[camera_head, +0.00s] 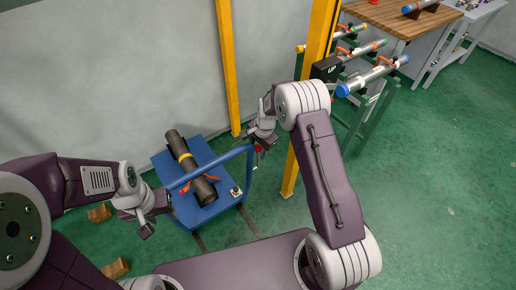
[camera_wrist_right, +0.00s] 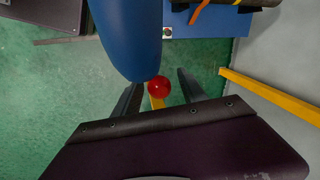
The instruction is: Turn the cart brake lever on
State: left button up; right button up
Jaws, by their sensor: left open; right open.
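The blue cart (camera_head: 227,201) stands on the floor with a dark pipe (camera_head: 191,165) on it. Its blue push handle (camera_head: 211,166) also shows large in the right wrist view (camera_wrist_right: 128,38). The brake lever's red ball knob (camera_head: 258,148) is by the handle's right end. In the right wrist view, the red knob (camera_wrist_right: 158,86) and a short yellow stem (camera_wrist_right: 156,103) appear between my right fingers. My right gripper (camera_head: 262,140) is open at the knob; contact cannot be told. My left gripper (camera_head: 146,226) is open and empty, left of the cart.
A yellow post (camera_head: 309,90) stands right of my right gripper, and another (camera_head: 228,65) is behind the cart. A green rack (camera_head: 369,125) holds several pipes at the right. Wooden blocks (camera_head: 116,268) lie at the lower left.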

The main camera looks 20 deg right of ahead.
grip_shut()
dwell(1.3)
